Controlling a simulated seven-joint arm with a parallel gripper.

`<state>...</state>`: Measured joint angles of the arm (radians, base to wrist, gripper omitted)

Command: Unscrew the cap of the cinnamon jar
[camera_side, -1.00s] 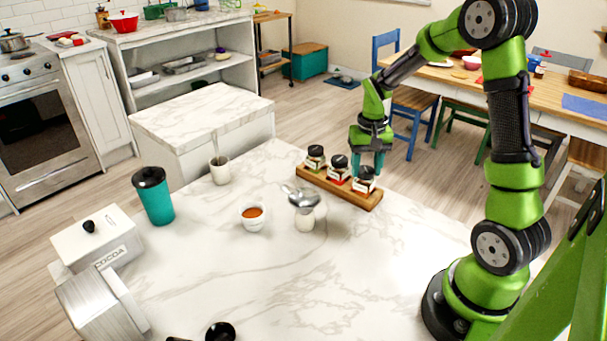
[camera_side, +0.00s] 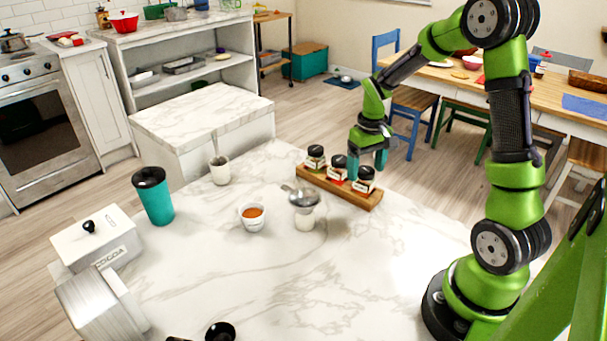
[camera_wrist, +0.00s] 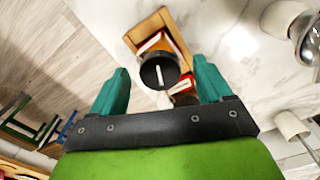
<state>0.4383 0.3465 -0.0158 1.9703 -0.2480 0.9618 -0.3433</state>
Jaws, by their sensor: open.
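Three small spice jars with black caps stand in a row in a wooden rack (camera_side: 322,186): a left jar (camera_side: 315,160), a middle jar (camera_side: 337,172) and a right jar (camera_side: 363,185). Their labels are too small to read, so I cannot tell which is cinnamon. My gripper (camera_side: 367,172), with teal fingers, is open above the rack's right end. In the wrist view the end jar's black cap (camera_wrist: 152,75), with a white line on top, lies between my open fingers (camera_wrist: 160,68), with gaps on both sides. How far below the fingertips it lies is unclear.
A teal tumbler (camera_side: 155,200) and cocoa box (camera_side: 98,240) are further left. The marble counter (camera_side: 330,280) is clear in front.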

